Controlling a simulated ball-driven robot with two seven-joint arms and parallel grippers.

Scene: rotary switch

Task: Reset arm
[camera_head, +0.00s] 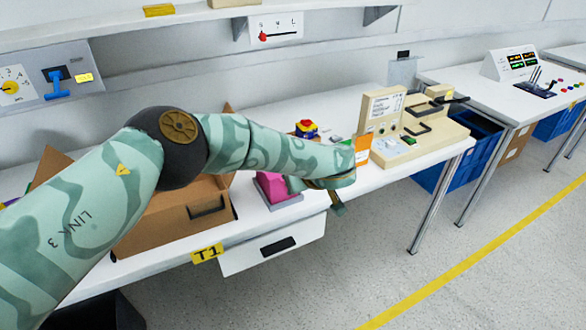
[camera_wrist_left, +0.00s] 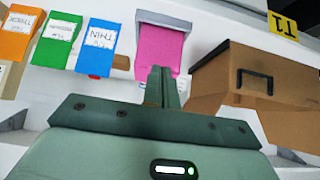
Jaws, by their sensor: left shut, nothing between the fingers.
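My left arm comes in from the left in the head view and reaches across the table. Its gripper (camera_head: 338,205) hangs over the table's front edge, beside the pink holder (camera_head: 276,190). In the left wrist view the fingers (camera_wrist_left: 164,82) are shut together with nothing between them, and the pink holder (camera_wrist_left: 166,42) is behind them. A wall panel at the far left has a round yellow rotary knob (camera_head: 12,87) and a blue lever (camera_head: 57,84). The gripper is well away from it. My right gripper is not in view.
A brown cardboard box (camera_head: 160,222) stands under my forearm, partly hidden. Orange (camera_wrist_left: 20,32), green (camera_wrist_left: 57,40) and blue (camera_wrist_left: 98,48) labelled bins line up beside the pink holder. A beige device (camera_head: 425,140) sits farther right. Open floor (camera_head: 420,250) lies in front.

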